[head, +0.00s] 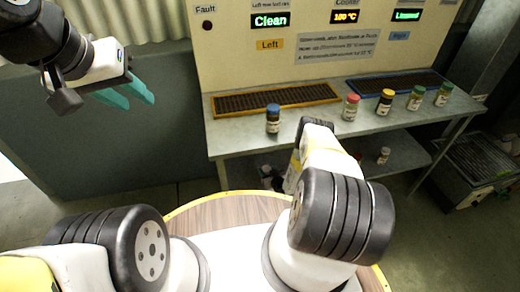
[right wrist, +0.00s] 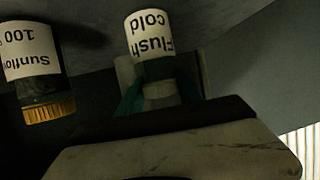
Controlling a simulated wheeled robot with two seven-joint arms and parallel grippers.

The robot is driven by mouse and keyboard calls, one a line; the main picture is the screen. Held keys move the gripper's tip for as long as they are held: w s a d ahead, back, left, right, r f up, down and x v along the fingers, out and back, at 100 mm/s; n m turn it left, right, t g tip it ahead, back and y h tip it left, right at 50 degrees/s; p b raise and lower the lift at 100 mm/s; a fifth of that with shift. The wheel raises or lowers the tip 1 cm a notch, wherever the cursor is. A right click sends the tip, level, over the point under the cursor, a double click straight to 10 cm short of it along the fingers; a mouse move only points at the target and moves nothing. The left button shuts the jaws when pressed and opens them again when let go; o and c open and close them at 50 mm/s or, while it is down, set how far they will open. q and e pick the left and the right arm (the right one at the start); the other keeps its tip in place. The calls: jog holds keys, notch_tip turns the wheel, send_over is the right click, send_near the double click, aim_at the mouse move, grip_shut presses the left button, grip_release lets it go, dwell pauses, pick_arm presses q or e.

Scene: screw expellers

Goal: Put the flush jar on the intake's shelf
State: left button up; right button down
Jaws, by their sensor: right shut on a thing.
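The flush jar (right wrist: 150,35), with a white label reading "Flush cold", shows upside down in the right wrist view. My right gripper (right wrist: 160,90) has its green fingers on either side of the jar's narrower end and is shut on it. In the head view my own right arm hides this gripper and the flush jar; the arm reaches to the near side of the metal bench (head: 240,142). My left gripper (head: 140,98) is raised at the upper left, empty, with its teal fingers apart. I cannot tell which surface is the intake's shelf.
A sunflower jar (right wrist: 45,65) with a yellow lid stands close beside the flush jar. On the bench top are a blue-lidded jar (head: 273,122), a red-lidded jar (head: 351,108) and several others. A small jar (head: 383,156) stands on the lower shelf (head: 405,158).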

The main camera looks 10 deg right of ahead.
jog(key=shift+f, duration=0.2)
jog(key=c, duration=0.8)
grip_release()
jog(key=v, duration=1.2)
